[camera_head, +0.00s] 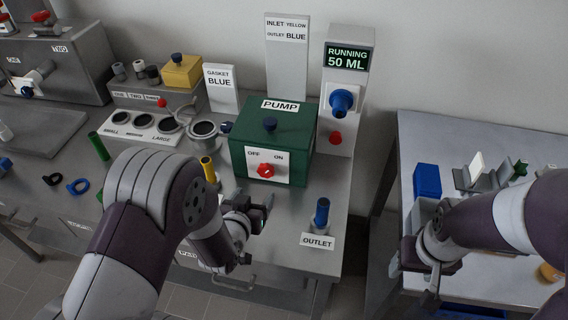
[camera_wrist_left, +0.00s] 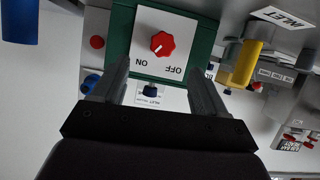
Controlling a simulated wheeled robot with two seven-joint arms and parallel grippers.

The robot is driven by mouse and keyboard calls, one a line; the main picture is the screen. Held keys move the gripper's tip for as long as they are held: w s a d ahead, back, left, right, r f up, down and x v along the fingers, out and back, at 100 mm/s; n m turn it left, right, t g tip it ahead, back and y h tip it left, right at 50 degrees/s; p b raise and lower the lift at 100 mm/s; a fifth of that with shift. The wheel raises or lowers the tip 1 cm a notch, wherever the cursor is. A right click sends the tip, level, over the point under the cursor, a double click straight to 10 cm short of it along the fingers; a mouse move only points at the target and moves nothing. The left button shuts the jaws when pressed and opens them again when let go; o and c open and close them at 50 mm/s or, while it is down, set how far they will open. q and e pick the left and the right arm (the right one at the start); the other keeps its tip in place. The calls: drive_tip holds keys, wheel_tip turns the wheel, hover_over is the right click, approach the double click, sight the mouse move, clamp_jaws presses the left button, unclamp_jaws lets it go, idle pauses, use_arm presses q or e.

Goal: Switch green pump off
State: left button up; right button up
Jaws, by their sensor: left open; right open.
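The green pump (camera_head: 238,150) is a box labelled PUMP on the steel bench. Its white front plate (camera_head: 282,172) reads OFF at left and ON at right. A red switch knob (camera_head: 265,170) sits on the plate; in the left wrist view the knob (camera_wrist_left: 162,43) has a white mark pointing toward ON. The display (camera_head: 347,57) reads RUNNING 50 ML. My left gripper (camera_head: 262,207) is open and empty, below and in front of the knob. In the wrist view its fingers (camera_wrist_left: 160,80) point at the plate, apart from the knob. My right gripper (camera_head: 424,275) is over the right table, its fingertips partly unclear.
A blue outlet post (camera_head: 322,211) stands right of my left gripper, and a yellow inlet post (camera_head: 208,169) stands left. A red button (camera_head: 336,138) and blue valve (camera_head: 342,101) are on the grey column. A gap separates the bench from the right table (camera_head: 430,130).

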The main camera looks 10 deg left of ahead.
sight(265, 174)
use_arm(q)
drive_tip(key=x, duration=1)
drive_tip(key=shift+w+a+r, duration=0.15)
drive_tip(key=shift+w, duration=0.05)
drive_tip(key=shift+w+a, duration=0.2)
drive_tip(key=shift+w, duration=0.3)
drive_tip(key=shift+w+d+f, duration=0.15)
drive_tip(key=shift+w+f, duration=0.15)
drive_tip(key=shift+w, duration=0.05)
drive_tip(key=shift+s, duration=0.1)
drive_tip(key=c, duration=1.1)
drive_tip(key=shift+o, duration=0.2)
use_arm(e)
drive_tip(key=shift+s+a+r, duration=0.15)
drive_tip(key=shift+s+a, duration=0.2)
drive_tip(key=shift+a, duration=0.05)
